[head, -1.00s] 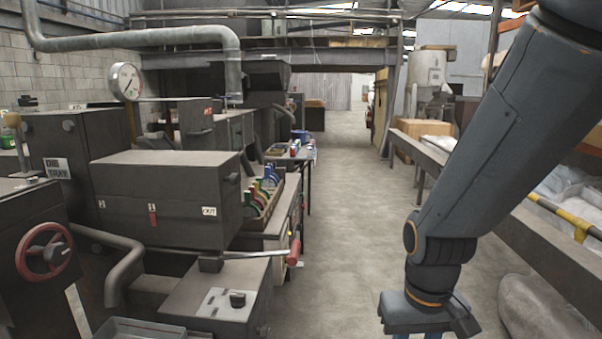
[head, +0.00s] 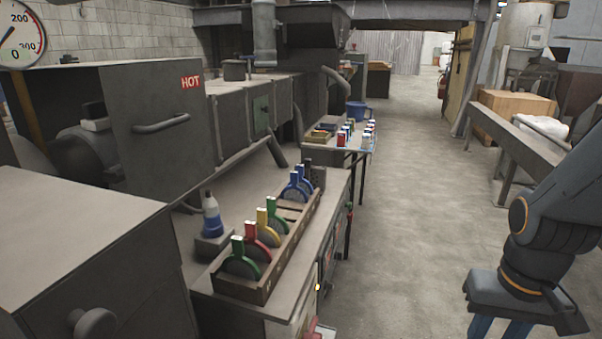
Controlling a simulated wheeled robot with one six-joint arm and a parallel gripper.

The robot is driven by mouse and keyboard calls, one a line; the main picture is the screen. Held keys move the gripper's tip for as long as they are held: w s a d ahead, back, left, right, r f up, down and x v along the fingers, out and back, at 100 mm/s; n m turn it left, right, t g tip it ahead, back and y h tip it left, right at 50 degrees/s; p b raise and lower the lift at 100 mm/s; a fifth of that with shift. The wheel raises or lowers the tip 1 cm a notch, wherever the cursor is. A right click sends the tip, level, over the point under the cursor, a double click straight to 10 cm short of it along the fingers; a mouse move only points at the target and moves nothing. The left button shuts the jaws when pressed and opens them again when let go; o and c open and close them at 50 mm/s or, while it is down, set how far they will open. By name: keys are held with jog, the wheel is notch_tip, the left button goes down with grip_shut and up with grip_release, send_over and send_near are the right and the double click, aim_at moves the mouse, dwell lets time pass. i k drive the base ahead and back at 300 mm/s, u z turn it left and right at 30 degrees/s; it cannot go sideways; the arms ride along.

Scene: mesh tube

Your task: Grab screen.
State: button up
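Several round grey mesh screens stand upright in a long wooden rack (head: 285,262) on the bench at the centre. Their coloured rims and handles run from near to far: a green screen (head: 240,262), a red screen (head: 262,238), a yellow screen (head: 267,226), another green screen (head: 277,212) and blue screens (head: 295,187). My gripper (head: 500,329) is at the lower right, over the aisle, well to the right of the rack. Its blue fingers point down and stand apart, with nothing seen between them. Their tips are cut off by the bottom edge.
A blue-and-white bottle (head: 211,216) stands left of the rack. A small table (head: 350,150) with little containers and a blue bucket (head: 356,110) stands beyond. A rail (head: 515,140) lines the right. The aisle floor is clear.

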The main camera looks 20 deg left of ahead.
aim_at(302, 182)
jog(key=u, duration=0.25)
jog(key=i, duration=1.3)
jog(key=u, duration=0.35)
